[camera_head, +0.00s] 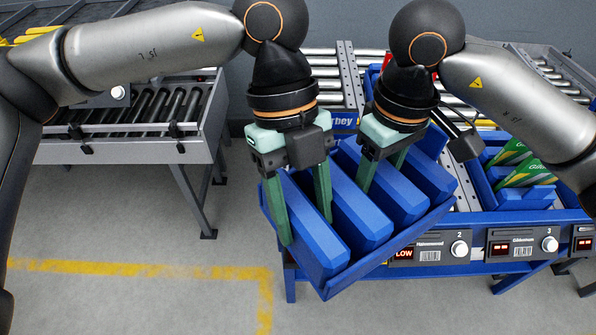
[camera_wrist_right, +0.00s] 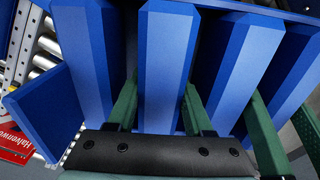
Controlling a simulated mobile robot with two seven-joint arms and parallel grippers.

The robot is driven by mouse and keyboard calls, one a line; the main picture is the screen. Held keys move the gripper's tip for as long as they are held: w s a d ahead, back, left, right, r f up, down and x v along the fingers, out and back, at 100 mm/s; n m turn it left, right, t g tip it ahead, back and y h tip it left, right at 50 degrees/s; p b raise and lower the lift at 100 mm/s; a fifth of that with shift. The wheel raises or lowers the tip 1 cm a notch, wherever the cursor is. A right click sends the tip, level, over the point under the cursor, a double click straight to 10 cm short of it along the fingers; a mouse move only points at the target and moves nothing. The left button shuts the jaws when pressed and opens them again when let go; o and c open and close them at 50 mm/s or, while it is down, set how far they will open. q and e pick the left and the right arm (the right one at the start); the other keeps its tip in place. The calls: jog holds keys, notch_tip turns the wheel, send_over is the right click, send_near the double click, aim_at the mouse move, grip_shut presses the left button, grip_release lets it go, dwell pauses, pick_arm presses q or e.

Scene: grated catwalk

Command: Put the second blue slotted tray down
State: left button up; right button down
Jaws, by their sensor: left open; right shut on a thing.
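The blue slotted tray (camera_head: 392,243) hangs tilted in the middle of the head view, in front of the blue workstation. Its several thick blue ridges also fill the right wrist view (camera_wrist_right: 165,70). My right gripper (camera_head: 381,172) is shut on one ridge, with a green finger on each side; its fingers (camera_wrist_right: 159,108) show this in the right wrist view. My left gripper (camera_head: 306,228) is open. Its fingers straddle the tray's left ridge, one outside the tray and one in a slot. The tray's underside and far end are hidden.
A blue workstation (camera_head: 475,268) with numbered displays and a roller bed stands behind and right. A blue bin there holds green cartons (camera_head: 526,172). A red box (camera_wrist_right: 14,144) shows at the wrist view's left edge. A roller conveyor (camera_head: 140,108) stands at left. The front-left floor is clear.

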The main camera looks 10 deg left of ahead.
pick_arm(q)
jog(key=shift+x, duration=1.6)
grip_shut()
jog(key=shift+f, duration=0.1)
